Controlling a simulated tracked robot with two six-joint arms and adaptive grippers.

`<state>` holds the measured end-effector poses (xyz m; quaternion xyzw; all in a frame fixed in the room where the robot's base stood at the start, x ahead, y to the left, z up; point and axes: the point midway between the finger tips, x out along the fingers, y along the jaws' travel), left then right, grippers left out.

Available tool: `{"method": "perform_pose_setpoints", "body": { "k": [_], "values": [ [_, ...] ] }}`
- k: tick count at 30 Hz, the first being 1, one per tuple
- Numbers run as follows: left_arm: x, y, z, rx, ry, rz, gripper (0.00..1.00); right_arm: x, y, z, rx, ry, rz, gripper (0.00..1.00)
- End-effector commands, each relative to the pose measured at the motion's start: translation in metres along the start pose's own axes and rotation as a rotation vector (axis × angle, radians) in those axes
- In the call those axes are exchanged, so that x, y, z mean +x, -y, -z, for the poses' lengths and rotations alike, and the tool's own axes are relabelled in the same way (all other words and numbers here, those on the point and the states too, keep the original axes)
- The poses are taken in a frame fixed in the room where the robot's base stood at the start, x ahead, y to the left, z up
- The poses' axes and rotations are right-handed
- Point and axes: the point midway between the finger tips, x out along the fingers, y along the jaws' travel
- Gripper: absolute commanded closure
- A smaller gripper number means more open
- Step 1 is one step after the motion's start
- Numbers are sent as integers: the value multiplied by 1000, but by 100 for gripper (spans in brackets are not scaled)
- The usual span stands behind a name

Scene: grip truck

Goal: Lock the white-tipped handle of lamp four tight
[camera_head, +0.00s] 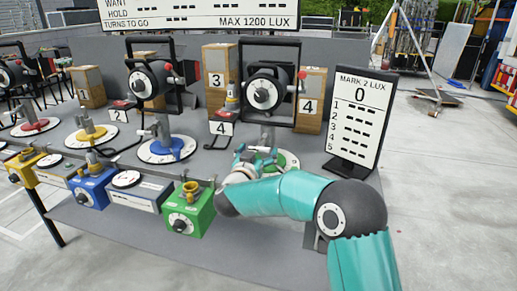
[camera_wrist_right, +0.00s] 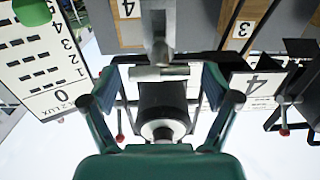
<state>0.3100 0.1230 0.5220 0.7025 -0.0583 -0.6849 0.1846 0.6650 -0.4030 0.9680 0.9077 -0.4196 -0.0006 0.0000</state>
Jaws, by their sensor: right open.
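Lamp four (camera_head: 264,92), a black lamp in a square yoke with a red-tipped handle (camera_head: 301,75), stands on a grey post above a green and white disc (camera_head: 288,160). My right gripper (camera_head: 258,155) is at the post's foot, and my arm hides part of the disc. In the right wrist view the gripper (camera_wrist_right: 160,80) is open, its fingers on either side of a pale crosswise bar (camera_wrist_right: 160,73) on the grey post (camera_wrist_right: 158,25). This bar may be the white-tipped handle; its tip is not clear. Contact cannot be told. My left gripper is not in view.
The green box (camera_head: 188,208) stands at the bench front, left of my arm. The lux board (camera_head: 361,120) stands close on the right. Lamp two (camera_head: 150,82) and its blue disc (camera_head: 167,149) are to the left. Wooden blocks (camera_head: 310,100) stand behind.

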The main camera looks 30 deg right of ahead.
Motion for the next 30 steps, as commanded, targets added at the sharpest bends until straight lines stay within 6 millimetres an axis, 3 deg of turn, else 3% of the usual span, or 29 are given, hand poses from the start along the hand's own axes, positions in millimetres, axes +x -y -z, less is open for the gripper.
{"method": "perform_pose_setpoints", "body": {
  "k": [5,14,25,30],
  "values": [
    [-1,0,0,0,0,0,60,13,0,0,0,0,0,12],
    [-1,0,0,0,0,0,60,15,0,0,-1,0,1,12],
    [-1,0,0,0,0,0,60,14,1,0,0,0,1,73],
    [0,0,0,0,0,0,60,14,1,0,6,0,2,73]
  ]
}}
